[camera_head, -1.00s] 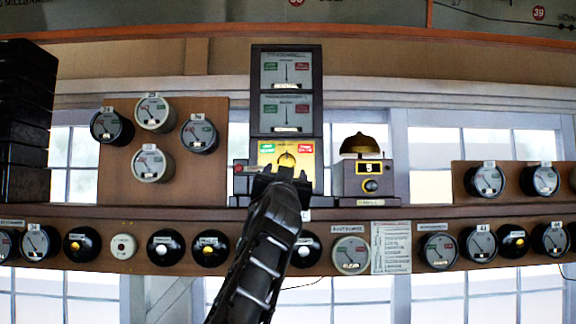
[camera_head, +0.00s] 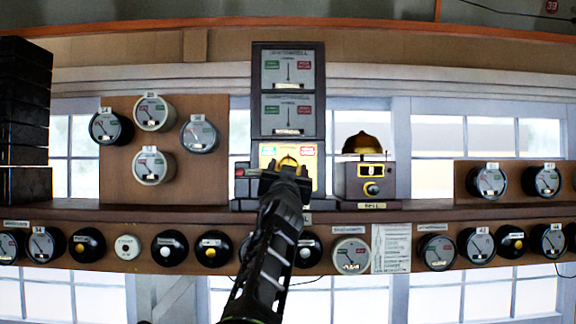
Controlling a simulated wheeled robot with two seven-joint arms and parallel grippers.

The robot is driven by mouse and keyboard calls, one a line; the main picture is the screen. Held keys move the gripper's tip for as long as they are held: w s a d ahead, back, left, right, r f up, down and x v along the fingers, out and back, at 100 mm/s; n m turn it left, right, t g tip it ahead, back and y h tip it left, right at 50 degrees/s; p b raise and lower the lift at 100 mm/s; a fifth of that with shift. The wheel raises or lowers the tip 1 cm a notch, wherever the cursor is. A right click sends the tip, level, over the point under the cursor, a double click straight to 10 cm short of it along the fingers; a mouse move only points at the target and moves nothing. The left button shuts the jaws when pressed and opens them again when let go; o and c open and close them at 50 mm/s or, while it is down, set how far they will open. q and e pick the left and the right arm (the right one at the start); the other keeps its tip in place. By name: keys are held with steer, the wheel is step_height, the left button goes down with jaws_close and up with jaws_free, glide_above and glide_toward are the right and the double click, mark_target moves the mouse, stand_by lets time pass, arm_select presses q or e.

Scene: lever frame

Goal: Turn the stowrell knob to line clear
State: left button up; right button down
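The block instrument (camera_head: 288,100) is a tall dark case in the middle of the shelf, with two grey needle dials one above the other. Both needles stand about upright. Below them is a yellow panel (camera_head: 266,152) with a green label at left and a red label at right. The knob (camera_head: 288,162) is on this panel, and its lower part is hidden by my gripper. My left gripper (camera_head: 287,170) is right in front of the knob, its fingers at either side of it. I cannot tell whether they touch it. My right gripper is not in view.
A bell box (camera_head: 369,180) with a brass dome stands just right of the instrument. A brown board with several round dials (camera_head: 153,112) is at left. A row of dials and black plungers (camera_head: 168,248) runs along the shelf front, behind my arm.

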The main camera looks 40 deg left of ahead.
arm_select(q)
steer(key=shift+c, duration=0.6)
jaws_close()
steer(key=shift+w+d+n+g+y, duration=0.1)
steer(key=shift+n+g+y, duration=0.4)
steer(key=shift+n, duration=0.95)
steer(key=shift+s+n+g+y, duration=0.1)
steer(key=shift+n+g+y, duration=0.4)
steer(key=shift+n, duration=0.9)
steer(key=shift+w+d+n+g+y, duration=0.1)
steer(key=shift+n+g+y, duration=0.4)
steer(key=shift+n, duration=0.95)
steer(key=shift+f, duration=0.1)
steer(key=shift+o, duration=0.6)
jaws_free()
steer(key=shift+a, duration=0.1)
